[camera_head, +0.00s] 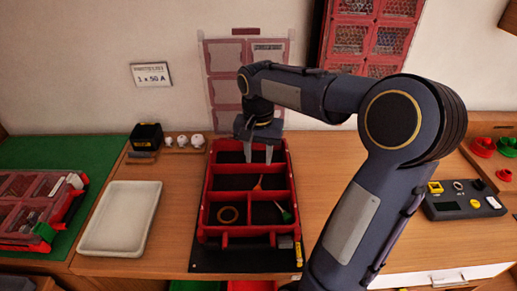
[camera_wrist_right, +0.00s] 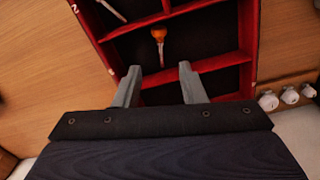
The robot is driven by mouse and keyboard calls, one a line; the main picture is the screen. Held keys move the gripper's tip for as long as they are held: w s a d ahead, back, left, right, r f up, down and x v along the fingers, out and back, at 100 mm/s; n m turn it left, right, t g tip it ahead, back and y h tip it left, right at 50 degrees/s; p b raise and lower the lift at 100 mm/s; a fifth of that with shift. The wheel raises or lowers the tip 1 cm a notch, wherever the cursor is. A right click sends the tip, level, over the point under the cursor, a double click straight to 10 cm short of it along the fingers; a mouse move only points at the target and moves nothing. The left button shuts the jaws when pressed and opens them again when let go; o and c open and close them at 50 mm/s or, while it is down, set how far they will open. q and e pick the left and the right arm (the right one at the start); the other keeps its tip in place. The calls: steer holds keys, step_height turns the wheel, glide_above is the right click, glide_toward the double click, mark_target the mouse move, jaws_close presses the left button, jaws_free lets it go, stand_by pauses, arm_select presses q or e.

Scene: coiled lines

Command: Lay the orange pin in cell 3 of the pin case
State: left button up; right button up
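The red pin case (camera_head: 207,190) stands open on the table and has dark-floored cells. An orange pin (camera_head: 258,183), with an orange head and a pale shaft, lies in a middle-row cell; it also shows in the right wrist view (camera_wrist_right: 158,34). My right gripper (camera_head: 257,157) is over the back cell, pointing down. Its two grey fingers are apart with nothing between them, as the right wrist view shows (camera_wrist_right: 158,84). The orange pin is beyond the fingertips, apart from them. Cell numbers are mostly unreadable. My left gripper is out of view.
A pale tray (camera_head: 120,218) is at left. A black box (camera_head: 147,136) and white knobs (camera_head: 183,141) stand behind. A dark block (camera_head: 462,200) is at right.

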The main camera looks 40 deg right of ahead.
steer(key=s+a+f+n+t+y, duration=0.1)
steer(key=s+a+n+t+y, duration=0.2)
steer(key=s+a+n, duration=0.6)
steer(key=s+a+t, duration=0.2)
steer(key=s+a, duration=0.4)
steer(key=shift+s+a+f+t+y, duration=0.2)
steer(key=shift+a+f+t+y, duration=0.1)
steer(key=shift+f+y, duration=0.1)
